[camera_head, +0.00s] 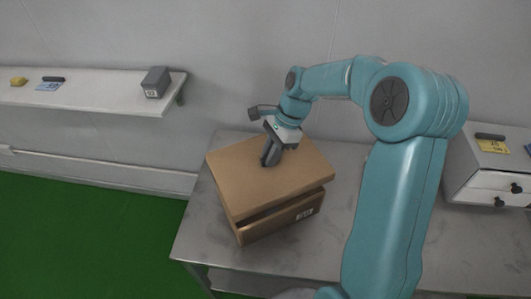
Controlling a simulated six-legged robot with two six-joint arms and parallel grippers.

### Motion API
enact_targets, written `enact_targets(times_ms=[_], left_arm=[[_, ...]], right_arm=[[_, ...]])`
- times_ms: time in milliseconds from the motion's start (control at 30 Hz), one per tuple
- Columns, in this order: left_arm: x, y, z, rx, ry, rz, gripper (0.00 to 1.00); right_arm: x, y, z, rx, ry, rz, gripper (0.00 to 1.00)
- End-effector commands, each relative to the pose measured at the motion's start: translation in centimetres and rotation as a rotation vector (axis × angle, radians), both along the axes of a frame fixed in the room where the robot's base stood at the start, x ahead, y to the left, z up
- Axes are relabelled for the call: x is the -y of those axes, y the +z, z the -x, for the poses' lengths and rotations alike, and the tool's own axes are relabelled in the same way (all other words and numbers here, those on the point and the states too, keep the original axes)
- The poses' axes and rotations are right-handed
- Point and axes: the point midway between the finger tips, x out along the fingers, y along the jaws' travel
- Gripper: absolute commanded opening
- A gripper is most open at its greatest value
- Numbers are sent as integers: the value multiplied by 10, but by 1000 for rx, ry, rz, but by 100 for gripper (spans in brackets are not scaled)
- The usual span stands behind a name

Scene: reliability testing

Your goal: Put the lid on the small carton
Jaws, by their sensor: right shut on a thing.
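The small carton (290,219) is brown cardboard with a white label on its front side and stands on the grey metal table. The brown lid (283,182) lies over the carton's top, slightly askew. A dark gap shows between lid and carton along the front, and the lid's right corner sticks out past the carton. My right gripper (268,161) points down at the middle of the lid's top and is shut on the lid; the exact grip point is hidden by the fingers. My left gripper is not in view.
The metal table (205,238) has free room left and right of the carton. A white drawer unit (475,190) stands at the right. A wall shelf (105,97) at the left holds a dark grey box (156,82) and small items. My right arm hides part of the table.

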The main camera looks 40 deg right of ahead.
Motion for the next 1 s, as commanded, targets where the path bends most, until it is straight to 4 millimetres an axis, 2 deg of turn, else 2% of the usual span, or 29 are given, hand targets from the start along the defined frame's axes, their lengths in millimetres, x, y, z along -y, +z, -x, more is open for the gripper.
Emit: enact_targets(times_ms=[267,567,767,1000], left_arm=[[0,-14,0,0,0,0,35],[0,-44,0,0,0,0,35],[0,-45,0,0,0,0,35],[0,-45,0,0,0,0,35]], right_arm=[[0,-15,-1,0,-2,0,0],[0,-45,0,0,-2,0,0],[0,-53,-1,1,-4,0,0],[0,-54,-1,1,-3,0,0]])
